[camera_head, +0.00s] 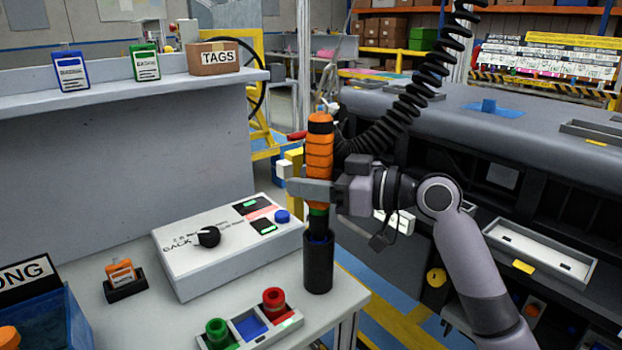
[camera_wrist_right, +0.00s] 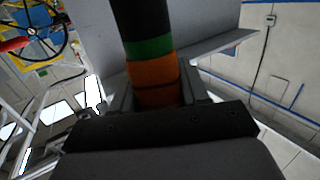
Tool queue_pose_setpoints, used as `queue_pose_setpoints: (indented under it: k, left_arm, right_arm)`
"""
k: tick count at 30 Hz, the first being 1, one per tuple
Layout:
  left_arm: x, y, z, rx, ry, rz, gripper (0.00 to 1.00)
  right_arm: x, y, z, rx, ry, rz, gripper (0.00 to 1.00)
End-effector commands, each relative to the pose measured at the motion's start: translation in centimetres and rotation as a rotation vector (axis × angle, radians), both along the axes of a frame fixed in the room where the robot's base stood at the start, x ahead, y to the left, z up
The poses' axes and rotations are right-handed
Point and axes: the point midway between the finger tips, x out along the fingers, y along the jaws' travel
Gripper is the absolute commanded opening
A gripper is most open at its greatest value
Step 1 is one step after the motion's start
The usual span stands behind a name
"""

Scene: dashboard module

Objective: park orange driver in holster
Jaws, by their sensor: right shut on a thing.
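The orange driver (camera_head: 319,155) is upright in the head view, with a black cap on top and a green band low on its body. My right gripper (camera_head: 308,192) is shut on its lower orange part. In the right wrist view the driver (camera_wrist_right: 155,82) sits between the fingers, its green band and black end beyond them. The black cylindrical holster (camera_head: 318,268) stands at the bench's right edge, directly below the driver. The driver's dark lower end is at the holster's mouth; I cannot tell how far inside it is. My left gripper is not in view.
A white control box (camera_head: 215,250) with a black knob is left of the holster. A tray (camera_head: 250,328) with green and red parts is in front. A coiled black cable (camera_head: 410,95) hangs behind the driver. The dashboard module (camera_head: 540,130) is at right.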

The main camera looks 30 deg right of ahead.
Motion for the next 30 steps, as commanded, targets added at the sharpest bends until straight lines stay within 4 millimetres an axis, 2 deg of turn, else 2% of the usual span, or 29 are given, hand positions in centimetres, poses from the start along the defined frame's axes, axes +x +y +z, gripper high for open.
queue_pose_setpoints:
  k: [1, 18, 30]
  left_arm:
    - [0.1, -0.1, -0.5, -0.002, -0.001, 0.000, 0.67]
    - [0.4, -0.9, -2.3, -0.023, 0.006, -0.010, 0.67]
    - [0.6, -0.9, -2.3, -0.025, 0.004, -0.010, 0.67]
  right_arm:
    - [0.0, 0.0, -0.7, -0.001, 0.002, 0.001, 0.00]
    - [0.0, 0.0, -4.4, -0.002, 0.002, 0.000, 0.00]
    - [0.0, 0.0, -4.8, -0.001, 0.002, 0.000, 0.00]
